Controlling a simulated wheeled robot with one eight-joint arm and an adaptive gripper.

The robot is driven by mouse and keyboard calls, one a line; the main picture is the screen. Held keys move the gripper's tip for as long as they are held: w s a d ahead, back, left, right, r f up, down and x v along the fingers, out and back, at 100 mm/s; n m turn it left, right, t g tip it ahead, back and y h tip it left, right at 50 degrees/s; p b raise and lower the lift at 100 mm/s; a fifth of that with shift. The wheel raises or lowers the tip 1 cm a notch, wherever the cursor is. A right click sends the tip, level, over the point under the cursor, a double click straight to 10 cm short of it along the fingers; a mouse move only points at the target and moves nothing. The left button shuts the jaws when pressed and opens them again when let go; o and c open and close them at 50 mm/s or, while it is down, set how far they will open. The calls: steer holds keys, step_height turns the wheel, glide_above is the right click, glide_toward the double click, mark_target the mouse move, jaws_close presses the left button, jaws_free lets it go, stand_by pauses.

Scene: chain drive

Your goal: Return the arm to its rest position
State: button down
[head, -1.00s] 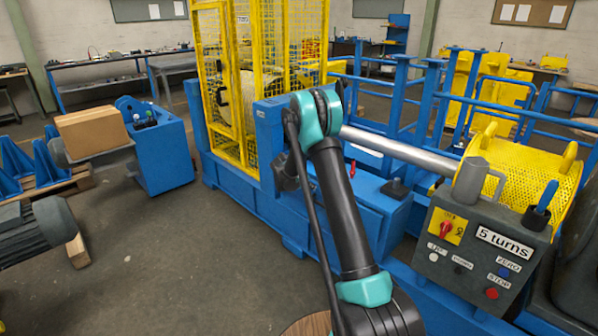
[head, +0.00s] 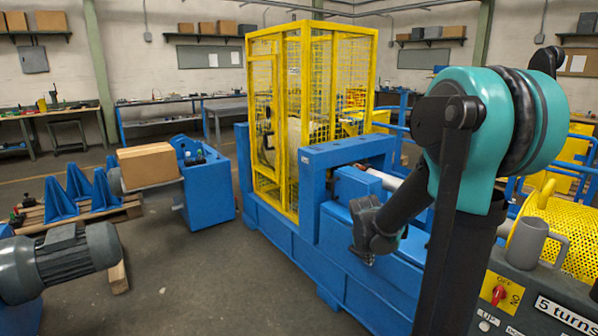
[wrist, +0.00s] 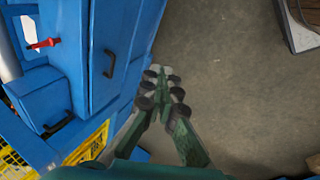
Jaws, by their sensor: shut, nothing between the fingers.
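My arm, black with teal joints, stands folded at the right of the head view, its elbow high in front of the blue machine. My gripper (head: 362,247) hangs at the end of the arm, in front of the blue machine bench (head: 365,290). In the wrist view my gripper (wrist: 165,75) points out over bare concrete floor, beside the blue cabinet (wrist: 115,40) with black handles. Its fingers are together, with nothing between them. In the head view the arm hides part of the bench and the shaft.
A yellow mesh cage (head: 310,120) stands on the machine. A grey mug (head: 535,240) sits by the control box (head: 510,300) at right. A cardboard box (head: 148,165), a grey motor (head: 60,262) and blue brackets (head: 85,190) are at left. Open floor (head: 200,270) lies between.

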steer(key=s+a+f+m+y, duration=0.1)
steer(key=s+m, duration=0.3)
steer(key=s, duration=0.5)
steer(key=s+a+f+m+y, duration=0.1)
steer(key=s+m, duration=0.4)
steer(key=s, duration=0.5)
steer(key=shift+s+a+f+y, duration=0.25)
steer(key=shift+a+f+y, duration=0.05)
steer(key=shift+a+f, duration=0.45)
